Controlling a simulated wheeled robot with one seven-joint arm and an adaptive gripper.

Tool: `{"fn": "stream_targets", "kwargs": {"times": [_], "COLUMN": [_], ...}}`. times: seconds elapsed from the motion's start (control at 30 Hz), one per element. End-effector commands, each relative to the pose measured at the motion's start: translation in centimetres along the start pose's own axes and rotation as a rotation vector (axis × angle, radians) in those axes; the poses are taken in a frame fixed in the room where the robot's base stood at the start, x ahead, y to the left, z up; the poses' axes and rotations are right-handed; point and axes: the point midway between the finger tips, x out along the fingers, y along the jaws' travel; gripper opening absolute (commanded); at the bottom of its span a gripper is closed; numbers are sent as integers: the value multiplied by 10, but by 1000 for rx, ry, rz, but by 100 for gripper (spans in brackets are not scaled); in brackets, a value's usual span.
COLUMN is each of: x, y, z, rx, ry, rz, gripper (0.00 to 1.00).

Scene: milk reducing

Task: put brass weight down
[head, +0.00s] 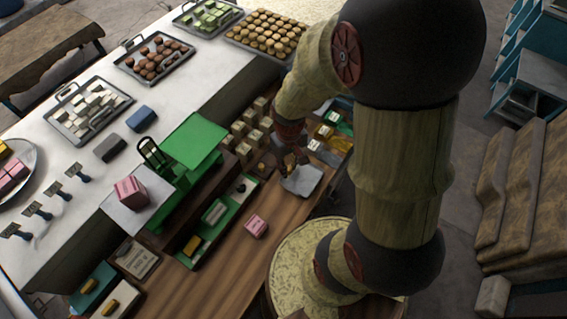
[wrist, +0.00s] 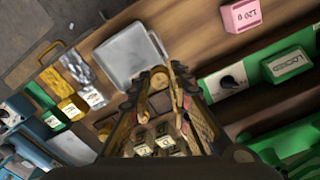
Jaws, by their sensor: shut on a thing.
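My gripper (head: 293,154) hangs at the right part of the wooden counter, beside a small grey square tray (head: 302,181). In the wrist view my gripper (wrist: 160,88) is shut on the brass weight (wrist: 159,78), a small yellowish piece between the dark fingertips, mostly hidden by them. The fingertips overlap the near edge of the grey tray (wrist: 130,56) in that view. I cannot tell whether the weight touches a surface. In the head view the weight is too small to make out clearly.
A green scale (head: 180,160) with a pink block (head: 131,191) on its plate stands left of my gripper. Another pink block (head: 256,226) lies on the wood. Several small pale blocks (head: 247,131) stand behind. Coloured bins (head: 335,122) are at the right. Bare wood (head: 225,270) lies in front.

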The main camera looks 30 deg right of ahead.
Motion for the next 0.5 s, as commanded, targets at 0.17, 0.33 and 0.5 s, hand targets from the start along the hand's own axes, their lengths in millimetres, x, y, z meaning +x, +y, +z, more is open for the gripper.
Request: {"fn": "stream_targets", "kwargs": {"times": [0.17, 0.33, 0.5], "x": [8, 10, 7], "y": [-2, -6, -10], "z": [-6, -17, -18], "rx": [-10, -23, -23], "ry": [4, 6, 4], "rz": [0, 1, 0], "gripper": [0, 0, 0]}}
